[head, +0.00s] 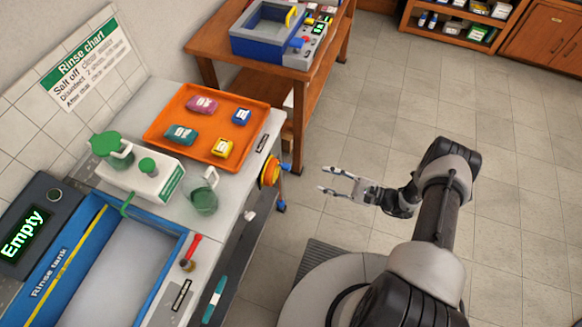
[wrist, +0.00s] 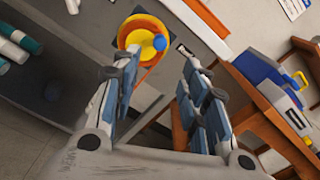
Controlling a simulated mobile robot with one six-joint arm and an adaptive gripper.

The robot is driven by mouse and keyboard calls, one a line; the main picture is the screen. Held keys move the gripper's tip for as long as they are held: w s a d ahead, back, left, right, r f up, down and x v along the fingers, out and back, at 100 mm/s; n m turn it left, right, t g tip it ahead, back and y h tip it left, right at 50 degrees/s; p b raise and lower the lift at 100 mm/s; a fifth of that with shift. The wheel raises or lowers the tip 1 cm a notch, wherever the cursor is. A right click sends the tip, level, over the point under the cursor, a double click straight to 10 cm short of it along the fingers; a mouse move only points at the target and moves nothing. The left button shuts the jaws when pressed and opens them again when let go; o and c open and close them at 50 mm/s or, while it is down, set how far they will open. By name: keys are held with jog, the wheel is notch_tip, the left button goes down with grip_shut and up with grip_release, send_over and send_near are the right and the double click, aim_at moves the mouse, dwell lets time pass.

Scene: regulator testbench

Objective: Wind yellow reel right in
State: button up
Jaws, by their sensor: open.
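The yellow reel (head: 270,170) is mounted on the front side of the bench, with an orange rim and a blue knob. It also shows in the wrist view as a yellow disc (wrist: 134,35) with an orange rim and a blue knob (wrist: 160,43). An orange strip runs down from it there. My gripper (head: 328,180) is open and empty, a short way right of the reel in the head view. In the wrist view the reel appears beyond my left finger, apart from the gripper (wrist: 158,74).
The bench (head: 256,138) holds an orange tray (head: 181,98) with several small packs, a green-lidded white container (head: 146,178), a clear jug (head: 203,196) and the blue rinse tank (head: 168,232). A wooden table (head: 213,58) stands behind. The floor (head: 370,110) beyond my gripper is clear.

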aim_at(290, 168)
jog(key=x, duration=1.3)
jog(key=shift+b, duration=0.35)
jog(key=shift+d, duration=0.1)
jog(key=shift+c, duration=0.5)
jog(key=shift+s, duration=0.1)
grip_shut()
